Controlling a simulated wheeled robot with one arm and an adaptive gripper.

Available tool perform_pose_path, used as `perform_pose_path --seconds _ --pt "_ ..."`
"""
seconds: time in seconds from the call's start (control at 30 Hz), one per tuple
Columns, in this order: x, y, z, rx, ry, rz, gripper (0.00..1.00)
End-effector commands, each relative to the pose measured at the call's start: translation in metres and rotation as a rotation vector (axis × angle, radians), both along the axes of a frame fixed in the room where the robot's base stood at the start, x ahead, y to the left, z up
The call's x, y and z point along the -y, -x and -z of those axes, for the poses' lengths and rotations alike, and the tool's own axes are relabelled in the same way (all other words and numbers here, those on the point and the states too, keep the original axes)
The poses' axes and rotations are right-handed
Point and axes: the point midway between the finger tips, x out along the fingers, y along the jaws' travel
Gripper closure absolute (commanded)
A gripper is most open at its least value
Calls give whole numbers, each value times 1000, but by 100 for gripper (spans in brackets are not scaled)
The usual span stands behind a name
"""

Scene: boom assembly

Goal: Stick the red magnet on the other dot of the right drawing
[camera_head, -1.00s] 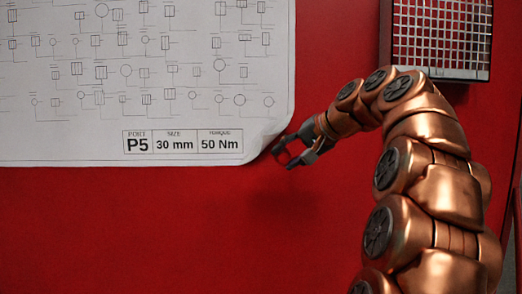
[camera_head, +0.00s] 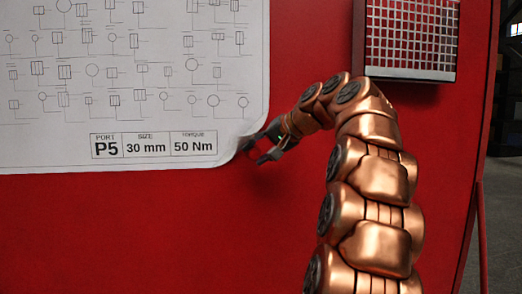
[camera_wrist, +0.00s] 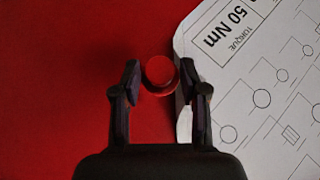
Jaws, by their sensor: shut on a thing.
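A white drawing sheet (camera_head: 130,115) hangs on the red board, its lower right corner curled away. It carries small symbols and a P5, 30 mm, 50 Nm label. My gripper (camera_head: 261,149) is at that curled corner. In the wrist view, the round red magnet (camera_wrist: 160,70) sits between the fingertips of my gripper (camera_wrist: 160,82), which is shut on it. The sheet's edge (camera_wrist: 184,120) passes close by the right finger. The magnet is not distinct in the head view. I cannot make out any dot on the sheet.
The red board (camera_head: 150,230) is bare below the sheet. A metal grid box (camera_head: 410,40) is fixed at the upper right, above my arm. The board ends at the right, with dark floor (camera_head: 500,230) beyond.

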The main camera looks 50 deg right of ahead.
Motion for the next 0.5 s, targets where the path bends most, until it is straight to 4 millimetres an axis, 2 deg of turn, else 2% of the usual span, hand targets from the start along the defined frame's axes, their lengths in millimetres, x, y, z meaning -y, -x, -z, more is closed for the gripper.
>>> perform_pose_path --seconds 0.5 --pt "25 -33 -3 2 0 0 89"
